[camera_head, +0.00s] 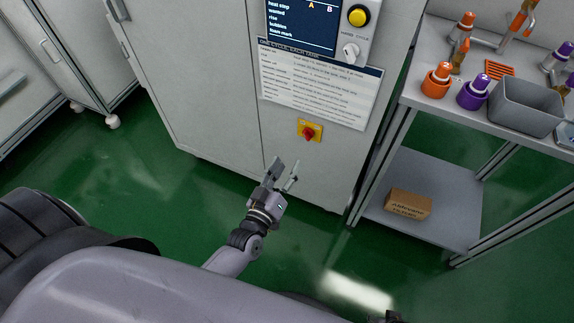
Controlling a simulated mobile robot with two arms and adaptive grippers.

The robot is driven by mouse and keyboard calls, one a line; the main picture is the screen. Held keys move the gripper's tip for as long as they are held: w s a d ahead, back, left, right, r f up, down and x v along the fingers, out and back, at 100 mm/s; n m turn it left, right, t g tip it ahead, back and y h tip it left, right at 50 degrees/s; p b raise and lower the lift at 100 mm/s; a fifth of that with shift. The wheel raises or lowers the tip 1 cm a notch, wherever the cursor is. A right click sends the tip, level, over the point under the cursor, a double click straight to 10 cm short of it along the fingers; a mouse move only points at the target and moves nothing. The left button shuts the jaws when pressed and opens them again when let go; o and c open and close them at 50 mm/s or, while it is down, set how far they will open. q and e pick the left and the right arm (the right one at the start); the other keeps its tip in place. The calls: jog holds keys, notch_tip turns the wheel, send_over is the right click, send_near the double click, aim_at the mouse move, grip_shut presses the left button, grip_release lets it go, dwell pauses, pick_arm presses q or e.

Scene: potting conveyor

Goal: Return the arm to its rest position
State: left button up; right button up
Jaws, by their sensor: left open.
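My left gripper (285,169) is in the middle of the head view, with its arm coming up from the bottom. Its two fingers are apart and nothing is between them. It is in front of the lower part of a light grey cabinet (218,101); I cannot tell the exact gap. My right gripper does not show clearly; only a small dark piece shows at the bottom edge, and I cannot tell what it is.
The cabinet has a screen (302,22), a yellow button (358,16) and a red switch (309,132). At right, a metal rack holds orange and purple bottles, a grey bin (512,107) and a cardboard box (408,203). Green floor (150,190) lies open at left.

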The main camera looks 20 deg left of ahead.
pick_arm(q)
jog(key=s+d+f+m+g+h, duration=0.1)
jog(key=s+f+m+g, duration=0.3)
jog(key=f, duration=0.5)
jog(key=s+d+f+m+g+h, duration=0.1)
jog(key=s+d+f+m+g, duration=0.1)
jog(key=s+f+g, duration=0.55)
jog(key=s+a+f+m+g+y, duration=0.2)
jog(key=s+a+f+g, duration=0.25)
jog(key=s+f, duration=0.55)
jog(key=s+a+p, duration=0.2)
jog(key=s+p, duration=0.6)
jog(key=s, duration=0.1)
jog(key=s+a+r+g+p, duration=0.1)
jog(key=s+p, duration=0.6)
jog(key=s, duration=0.1)
jog(key=shift+s+a+r+y+p, duration=0.25)
jog(key=shift+s+a+y+p, duration=0.05)
jog(key=shift+s+a+p, duration=0.1)
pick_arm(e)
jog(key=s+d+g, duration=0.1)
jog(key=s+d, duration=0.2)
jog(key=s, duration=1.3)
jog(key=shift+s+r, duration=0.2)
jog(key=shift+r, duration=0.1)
